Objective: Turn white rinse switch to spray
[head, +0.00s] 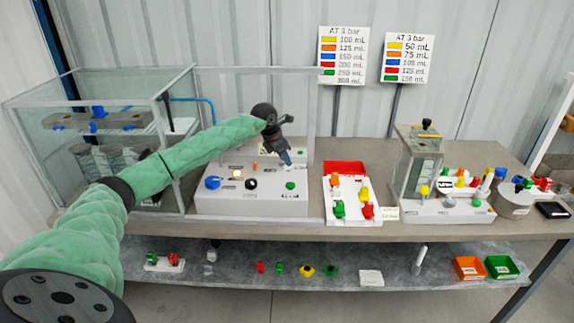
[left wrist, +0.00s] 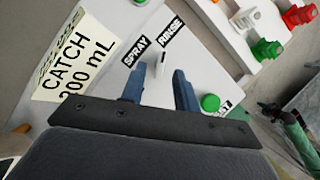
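The white rinse switch (left wrist: 157,65) stands on the white control panel (head: 230,204), between the SPRAY label (left wrist: 135,50) and the RINSE label (left wrist: 171,37). In the left wrist view it shows between the two blue fingertips of my left gripper (left wrist: 156,78), with gaps on both sides. In the head view my left gripper (head: 287,160) points down at the panel's back right and largely hides the switch. My left gripper is open and holds nothing. My right gripper is not seen.
A green button (left wrist: 210,103) sits close to the right finger; a blue knob (head: 212,183) and black knob (head: 251,184) are further left. A glass tank (head: 100,140) stands left. A white tray of coloured valves (head: 350,208) stands right of the panel.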

